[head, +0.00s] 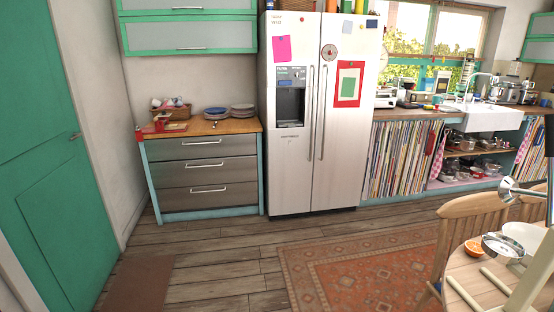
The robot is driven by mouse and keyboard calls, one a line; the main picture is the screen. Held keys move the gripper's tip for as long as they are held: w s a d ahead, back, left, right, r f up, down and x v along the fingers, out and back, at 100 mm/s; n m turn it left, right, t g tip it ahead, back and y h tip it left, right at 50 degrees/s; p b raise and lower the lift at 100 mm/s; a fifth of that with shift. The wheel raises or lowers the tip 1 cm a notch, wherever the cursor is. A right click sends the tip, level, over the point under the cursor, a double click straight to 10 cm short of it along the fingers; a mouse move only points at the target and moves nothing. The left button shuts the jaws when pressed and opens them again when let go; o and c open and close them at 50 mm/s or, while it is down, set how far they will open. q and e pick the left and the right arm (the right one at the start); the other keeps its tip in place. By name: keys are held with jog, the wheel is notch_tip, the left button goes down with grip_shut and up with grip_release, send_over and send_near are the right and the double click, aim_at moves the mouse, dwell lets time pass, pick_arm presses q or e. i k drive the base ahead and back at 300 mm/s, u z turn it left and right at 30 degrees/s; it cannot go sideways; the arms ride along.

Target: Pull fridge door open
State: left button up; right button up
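The fridge (300,170) is a tall white two-door unit standing near the middle of the head view. Both doors look shut. Its left door (292,175) has a dark water and ice dispenser (290,104) and a pink note. Its right door (345,150) has a red-framed picture and magnets. Two long vertical handles (311,112) and (323,113) run side by side at the centre seam. Neither of my grippers shows in this view, and nothing touches the handles.
A drawer cabinet (205,178) with plates stands left of the fridge. A curtained counter (398,160) with a sink is on the right. A round table (470,285) and wooden chair (468,228) fill the lower right. Wooden floor and a red rug (355,270) lie open before the fridge.

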aim_at(347, 78)
jog(key=z, duration=0.1)
jog(key=i, duration=2.4)
jog(key=z, duration=1)
jog(key=i, duration=1.55)
jog(key=z, duration=0.5)
